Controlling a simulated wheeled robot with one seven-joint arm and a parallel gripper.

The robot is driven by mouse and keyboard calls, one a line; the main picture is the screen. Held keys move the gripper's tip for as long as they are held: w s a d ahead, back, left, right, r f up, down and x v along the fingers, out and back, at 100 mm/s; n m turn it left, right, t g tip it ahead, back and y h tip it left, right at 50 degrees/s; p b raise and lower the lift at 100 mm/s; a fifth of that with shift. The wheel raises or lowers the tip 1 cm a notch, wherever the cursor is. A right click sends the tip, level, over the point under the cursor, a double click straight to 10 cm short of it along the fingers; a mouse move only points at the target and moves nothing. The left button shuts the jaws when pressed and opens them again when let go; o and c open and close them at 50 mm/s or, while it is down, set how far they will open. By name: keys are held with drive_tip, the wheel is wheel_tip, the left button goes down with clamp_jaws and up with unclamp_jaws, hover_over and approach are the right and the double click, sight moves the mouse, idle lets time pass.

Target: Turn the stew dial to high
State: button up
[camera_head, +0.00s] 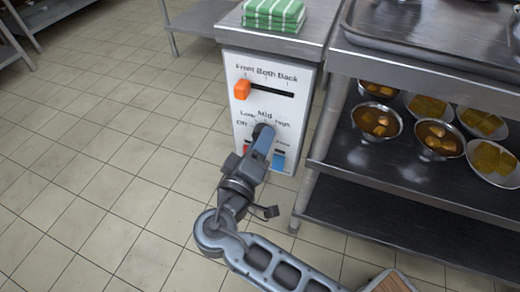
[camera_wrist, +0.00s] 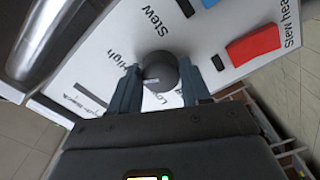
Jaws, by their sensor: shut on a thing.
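The stew dial (camera_wrist: 162,72) is a dark round knob on a white control panel (camera_head: 240,125). The words Off, Low, Mid and High are printed around it in the head view. My gripper (camera_wrist: 158,84) is shut on the dial, with one finger on each side of it in the wrist view. A small pale mark shows on the dial's lower left side there, but I cannot tell which setting it points to. In the head view my gripper (camera_head: 263,140) covers most of the dial.
An orange slider (camera_head: 241,89) stands at Front, above the dial. A red button (camera_wrist: 253,46) and a blue button (camera_head: 279,158) lie below it. To the right, a steel shelf (camera_head: 345,155) holds bowls of food. A green striped towel (camera_head: 273,14) lies on top.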

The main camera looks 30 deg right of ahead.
drive_tip(key=shift+f+m+b, duration=0.2)
drive_tip(key=shift+m+b, duration=1.2)
drive_tip(key=shift+m, duration=0.2)
drive_tip(key=o, duration=1)
drive_tip(key=shift+r, duration=0.1)
drive_tip(key=shift+p+v, duration=0.75)
drive_tip(key=shift+v, duration=3.15)
